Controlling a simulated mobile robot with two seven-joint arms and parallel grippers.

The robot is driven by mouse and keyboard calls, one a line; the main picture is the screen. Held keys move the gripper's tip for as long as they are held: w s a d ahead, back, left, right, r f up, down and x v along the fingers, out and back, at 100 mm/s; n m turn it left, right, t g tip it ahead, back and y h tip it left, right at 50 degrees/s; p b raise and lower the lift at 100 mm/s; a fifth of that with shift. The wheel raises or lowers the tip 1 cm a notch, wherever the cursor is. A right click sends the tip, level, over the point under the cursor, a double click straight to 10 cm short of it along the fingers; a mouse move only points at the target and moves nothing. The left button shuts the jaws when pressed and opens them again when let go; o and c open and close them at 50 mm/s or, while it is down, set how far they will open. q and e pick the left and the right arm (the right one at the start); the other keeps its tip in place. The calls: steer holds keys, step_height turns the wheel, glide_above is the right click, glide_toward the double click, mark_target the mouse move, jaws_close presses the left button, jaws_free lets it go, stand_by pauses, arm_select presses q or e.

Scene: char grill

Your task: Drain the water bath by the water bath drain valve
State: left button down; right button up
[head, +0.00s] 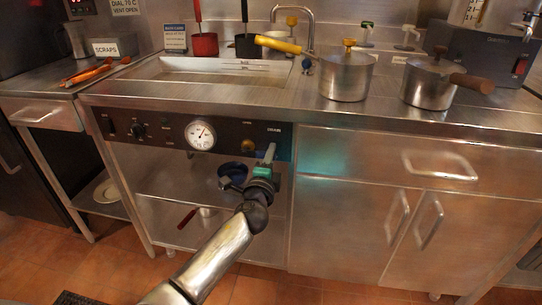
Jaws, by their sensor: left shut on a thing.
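The water bath (150,72) is the steel basin set into the counter at the back left, with a faucet behind it; its level marks show on the inner wall. The control panel (165,132) below has a dial gauge (201,135) and a drain label at its right end. The water bath drain valve (270,152) is at that end, with its light grey-green lever pointing up. My left gripper (263,170) is shut on the valve's lever, its fingers covering the lower part. My right gripper is not in view.
Two lidded pots (346,78) (428,88) stand on the counter to the right, one with a yellow handle. Orange tongs (88,74) lie on the left counter. Cabinet doors are at right.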

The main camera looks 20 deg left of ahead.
arm_select(q)
steer(key=c, duration=0.7)
jaws_free()
steer(key=shift+s+d, duration=0.1)
steer(key=shift+s, duration=0.15)
steer(key=shift+p+v, duration=1.05)
steer(key=shift+v, duration=6.3)
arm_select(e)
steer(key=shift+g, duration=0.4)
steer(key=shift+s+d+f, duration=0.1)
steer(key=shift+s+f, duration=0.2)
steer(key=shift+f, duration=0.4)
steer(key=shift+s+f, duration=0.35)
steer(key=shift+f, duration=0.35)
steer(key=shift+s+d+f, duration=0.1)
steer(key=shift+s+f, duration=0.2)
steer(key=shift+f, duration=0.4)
arm_select(q)
steer(key=shift+f, duration=0.1)
